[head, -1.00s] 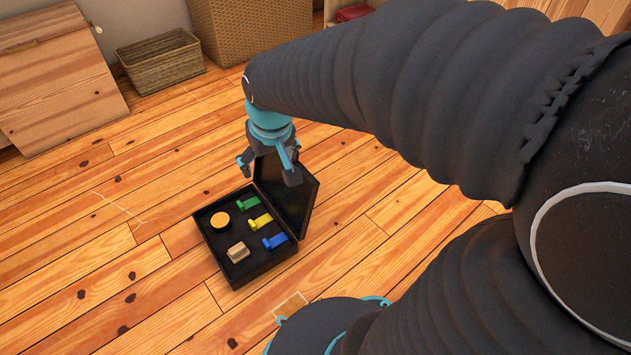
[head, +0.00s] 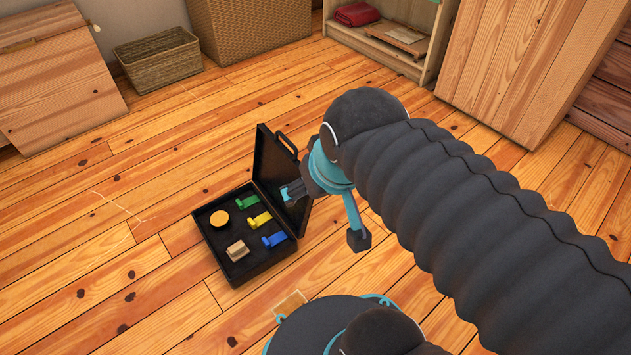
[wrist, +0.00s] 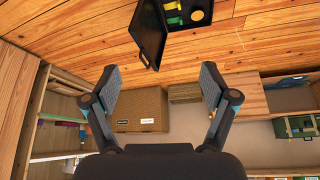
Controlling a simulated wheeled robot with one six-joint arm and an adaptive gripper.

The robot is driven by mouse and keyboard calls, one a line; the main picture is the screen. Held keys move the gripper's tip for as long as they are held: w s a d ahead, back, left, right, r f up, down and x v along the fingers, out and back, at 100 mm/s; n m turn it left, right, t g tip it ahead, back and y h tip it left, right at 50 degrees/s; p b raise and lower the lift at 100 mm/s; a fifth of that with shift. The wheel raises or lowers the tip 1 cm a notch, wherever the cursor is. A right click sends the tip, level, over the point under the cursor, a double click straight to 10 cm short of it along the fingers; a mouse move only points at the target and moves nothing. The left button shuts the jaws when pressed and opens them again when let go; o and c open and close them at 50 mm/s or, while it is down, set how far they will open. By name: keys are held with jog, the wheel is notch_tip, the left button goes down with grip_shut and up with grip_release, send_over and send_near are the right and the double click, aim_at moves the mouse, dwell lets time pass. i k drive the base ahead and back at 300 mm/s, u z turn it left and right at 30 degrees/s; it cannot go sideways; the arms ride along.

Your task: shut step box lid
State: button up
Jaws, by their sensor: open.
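The step box (head: 265,269) is a black case lying open on the plank floor, with its lid (head: 268,158) standing up along the far right side. My gripper (head: 325,215) is open and empty, to the right of the box. One finger overlaps the lid in the head view; I cannot tell there whether they touch. In the wrist view the lid (wrist: 151,30) lies ahead of and between the spread fingers of my gripper (wrist: 158,68), apparently apart from them. Part of the lid is hidden behind my gripper in the head view.
The box holds a round orange piece (head: 219,218), a wooden block (head: 237,250), and green (head: 247,202), yellow (head: 260,220) and blue (head: 274,239) pieces. A wicker basket (head: 158,62) and shelf unit (head: 400,40) stand behind.

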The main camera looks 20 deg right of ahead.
aim_at(274, 167)
jog(key=k, duration=0.6)
jog(key=z, duration=0.6)
jog(key=i, duration=1)
jog(key=u, duration=0.55)
